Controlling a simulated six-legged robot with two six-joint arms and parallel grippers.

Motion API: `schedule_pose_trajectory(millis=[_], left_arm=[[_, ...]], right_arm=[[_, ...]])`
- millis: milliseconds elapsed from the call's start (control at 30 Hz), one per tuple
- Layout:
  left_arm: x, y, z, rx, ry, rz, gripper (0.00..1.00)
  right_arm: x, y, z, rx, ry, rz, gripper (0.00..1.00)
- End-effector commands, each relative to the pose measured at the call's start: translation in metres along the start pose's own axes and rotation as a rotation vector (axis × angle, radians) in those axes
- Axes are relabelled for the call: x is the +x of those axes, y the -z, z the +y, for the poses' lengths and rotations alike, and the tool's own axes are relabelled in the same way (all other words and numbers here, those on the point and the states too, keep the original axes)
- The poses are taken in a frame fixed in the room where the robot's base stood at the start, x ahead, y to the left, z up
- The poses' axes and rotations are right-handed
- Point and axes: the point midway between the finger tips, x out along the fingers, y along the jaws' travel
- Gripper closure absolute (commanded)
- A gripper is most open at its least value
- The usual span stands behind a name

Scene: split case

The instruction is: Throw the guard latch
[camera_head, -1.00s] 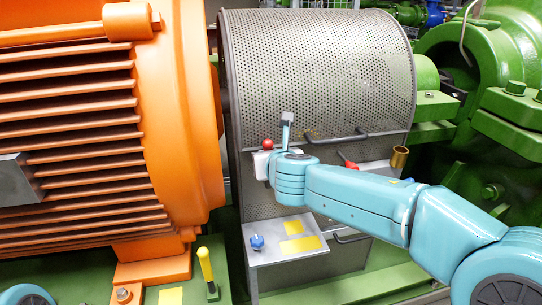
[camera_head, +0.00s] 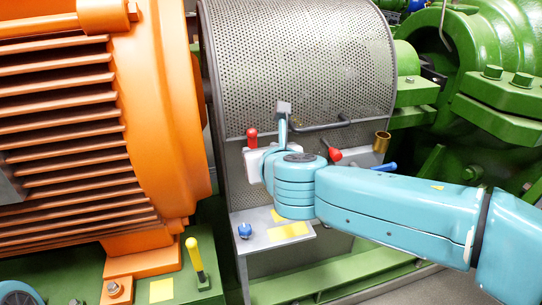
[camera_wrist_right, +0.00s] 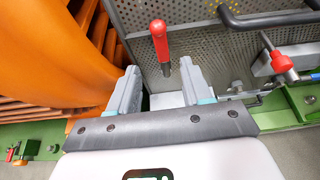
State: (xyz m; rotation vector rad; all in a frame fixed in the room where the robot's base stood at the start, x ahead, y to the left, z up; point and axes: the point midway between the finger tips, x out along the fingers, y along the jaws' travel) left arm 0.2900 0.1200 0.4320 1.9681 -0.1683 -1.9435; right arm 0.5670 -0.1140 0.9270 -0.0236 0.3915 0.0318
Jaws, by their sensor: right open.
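In the head view the same gripper (camera_head: 283,112) is seen side-on, just right of the lever. Which part is the guard latch is not marked. My left gripper is not in view.
A second red handle (camera_head: 335,155) sits to the right, near a dark bar handle (camera_head: 318,126) and a brass cup (camera_head: 382,142). A shelf with a blue knob (camera_head: 244,230) is below. The orange motor (camera_head: 165,110) stands close on the left.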

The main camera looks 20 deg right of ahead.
Motion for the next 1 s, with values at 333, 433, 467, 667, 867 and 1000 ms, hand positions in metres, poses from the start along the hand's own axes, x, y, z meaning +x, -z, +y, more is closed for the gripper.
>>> schedule_pose_trajectory(millis=[333,433,467,667,867,1000], left_arm=[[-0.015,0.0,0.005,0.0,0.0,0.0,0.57],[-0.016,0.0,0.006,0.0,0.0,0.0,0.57],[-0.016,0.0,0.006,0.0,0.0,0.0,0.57],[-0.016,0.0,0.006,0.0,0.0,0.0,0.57],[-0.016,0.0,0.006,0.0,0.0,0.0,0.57],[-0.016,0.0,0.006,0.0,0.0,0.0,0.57]], right_arm=[[-0.069,-0.002,0.001,-0.001,-0.001,0.0,0.51],[-0.076,0.0,0.0,-0.001,-0.001,0.001,0.51],[-0.077,0.0,0.0,-0.001,-0.001,0.001,0.51],[-0.077,0.001,0.0,-0.001,0.0,0.002,0.51],[-0.069,0.015,0.003,0.04,-0.007,0.044,0.51],[-0.038,0.086,0.015,0.273,-0.021,0.255,0.51]])
